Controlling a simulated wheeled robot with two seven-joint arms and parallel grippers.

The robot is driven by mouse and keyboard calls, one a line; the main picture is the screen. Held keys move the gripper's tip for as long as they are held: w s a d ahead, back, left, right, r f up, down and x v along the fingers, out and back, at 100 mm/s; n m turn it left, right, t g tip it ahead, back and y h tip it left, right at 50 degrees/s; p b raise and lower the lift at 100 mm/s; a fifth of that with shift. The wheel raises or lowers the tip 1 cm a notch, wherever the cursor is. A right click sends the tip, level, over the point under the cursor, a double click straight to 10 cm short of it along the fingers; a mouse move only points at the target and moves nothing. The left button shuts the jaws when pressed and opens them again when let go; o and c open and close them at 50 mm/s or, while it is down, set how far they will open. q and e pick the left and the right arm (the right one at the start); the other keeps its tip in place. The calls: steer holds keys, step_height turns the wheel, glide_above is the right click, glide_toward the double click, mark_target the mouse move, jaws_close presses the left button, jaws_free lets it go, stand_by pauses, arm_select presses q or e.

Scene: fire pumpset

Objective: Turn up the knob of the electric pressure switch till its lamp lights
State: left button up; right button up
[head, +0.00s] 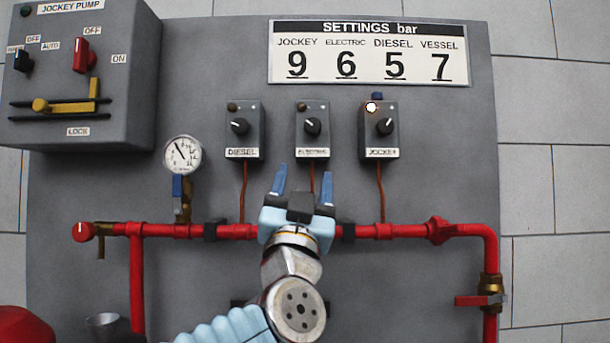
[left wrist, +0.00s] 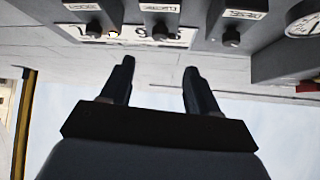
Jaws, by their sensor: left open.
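The electric pressure switch (head: 320,145) is the middle of three grey boxes on the panel. Its black knob (head: 312,127) has a white pointer line aimed to the upper left. Its lamp (head: 301,106) is dark brown, unlit. My left gripper (head: 303,182) is open and empty, its blue fingers pointing up just below this box, apart from the knob. In the left wrist view the scene is inverted; the electric knob (left wrist: 160,32) hangs at the top, between and beyond the open fingertips (left wrist: 159,68). My right gripper is not in view.
The diesel switch (head: 241,140), lamp unlit, is left; the jockey switch (head: 381,140), lamp lit, is right. Thin copper pipes run down to a red pipe (head: 400,231). A gauge (head: 183,155) and jockey pump box (head: 125,105) stand left. The settings board (head: 368,52) reads ELECTRIC 6.

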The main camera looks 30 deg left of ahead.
mark_target(313, 128)
arm_select(q)
steer(key=w+a+r+n+g+y+p, duration=0.1)
steer(key=w+r+n+y+p, duration=0.1)
steer(key=w+r, duration=0.1)
steer(key=w+a+r+n+g+y+p, duration=0.1)
steer(key=w+r+n+y, duration=0.1)
steer(key=w+r+n, duration=0.1)
steer(key=w+a+r+n+g+y+p, duration=0.1)
steer(key=w+r+n+p, duration=0.1)
steer(key=w+r, duration=0.1)
steer(key=shift+w+a+r+n+y+p, duration=0.1)
steer(key=shift+a+r+n+y+p, duration=0.15)
steer(key=shift+r+n+y+p, duration=0.15)
stand_by(0.5)
steer(key=shift+c, duration=0.2)
